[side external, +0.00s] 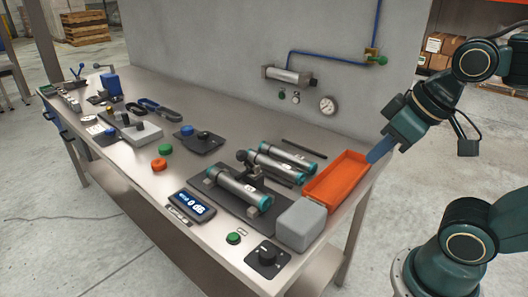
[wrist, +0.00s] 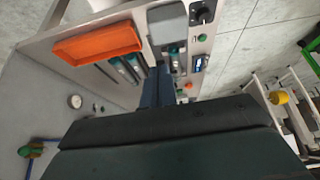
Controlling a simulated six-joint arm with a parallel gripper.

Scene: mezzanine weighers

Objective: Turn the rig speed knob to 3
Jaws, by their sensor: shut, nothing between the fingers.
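A black knob on a dark square plate (side external: 267,256) is at the front right corner of the steel bench; its setting is too small to read. It also shows at the top of the wrist view (wrist: 202,14). A second dark plate with a black knob (side external: 203,138) sits mid-bench; I cannot tell from labels which is the rig speed knob. A display (side external: 192,207) with lit digits stands near the front edge. My gripper (side external: 373,157) is shut and empty, beside the orange tray's right end, away from both knobs. Its fingers show in the wrist view (wrist: 159,72).
The orange tray (side external: 334,183) and a grey block (side external: 301,224) stand between my gripper and the corner knob. Teal-ended cylinders (side external: 238,187) lie on a dark mat. A green button (side external: 234,238) is beside the corner knob. The wall (side external: 225,45) backs the bench.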

